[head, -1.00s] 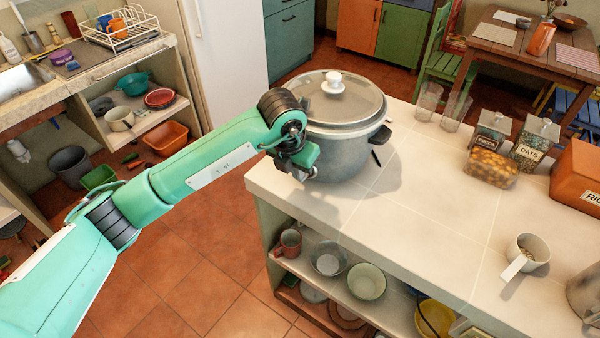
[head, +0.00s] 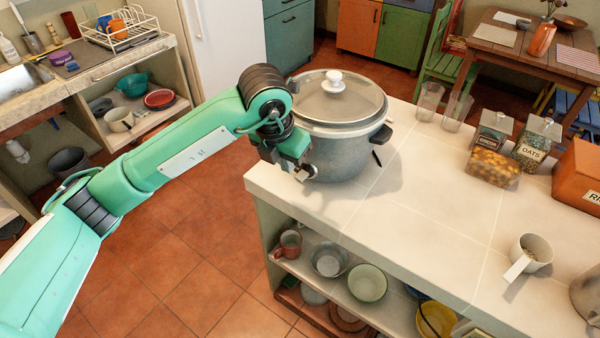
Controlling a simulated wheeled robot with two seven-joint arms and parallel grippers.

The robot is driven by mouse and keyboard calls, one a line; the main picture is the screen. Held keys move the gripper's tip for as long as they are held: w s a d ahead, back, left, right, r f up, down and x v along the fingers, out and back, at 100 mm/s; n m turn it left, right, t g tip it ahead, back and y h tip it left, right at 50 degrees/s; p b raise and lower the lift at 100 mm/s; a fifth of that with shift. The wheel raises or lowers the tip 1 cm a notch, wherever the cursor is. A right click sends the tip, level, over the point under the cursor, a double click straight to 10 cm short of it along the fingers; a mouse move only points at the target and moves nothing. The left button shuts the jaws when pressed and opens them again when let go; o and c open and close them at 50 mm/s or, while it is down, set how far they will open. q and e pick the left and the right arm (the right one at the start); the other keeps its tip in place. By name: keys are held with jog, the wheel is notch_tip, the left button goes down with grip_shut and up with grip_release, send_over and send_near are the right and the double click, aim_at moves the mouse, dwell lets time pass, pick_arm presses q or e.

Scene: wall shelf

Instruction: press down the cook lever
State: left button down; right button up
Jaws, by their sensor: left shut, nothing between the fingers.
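The grey cooker (head: 345,152) stands on the corner of the tiled counter, with its glass lid (head: 345,100) on and a white knob on top. A small dark tab (head: 377,158) sticks out low on its right side, below the black side handle (head: 381,134); I cannot tell if it is the cook lever. My left gripper (head: 306,175) is shut and empty at the cooker's lower left front, close to its wall. I cannot tell whether it touches. The gripper and wrist hide that part of the cooker. My right gripper is out of view.
The counter (head: 420,210) is clear to the right of the cooker. Farther right stand jars (head: 494,163), two clear glasses, an orange box (head: 580,175) and a white measuring cup (head: 530,252). Open shelves with bowls lie below the counter's front edge.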

pick_arm(q)
jog(key=b+v, duration=0.1)
jog(key=v, duration=0.8)
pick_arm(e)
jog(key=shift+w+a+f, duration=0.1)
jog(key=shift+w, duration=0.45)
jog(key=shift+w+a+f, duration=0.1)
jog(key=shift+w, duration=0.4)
pick_arm(q)
jog(key=shift+d+f, duration=0.1)
jog(key=shift+f, duration=0.05)
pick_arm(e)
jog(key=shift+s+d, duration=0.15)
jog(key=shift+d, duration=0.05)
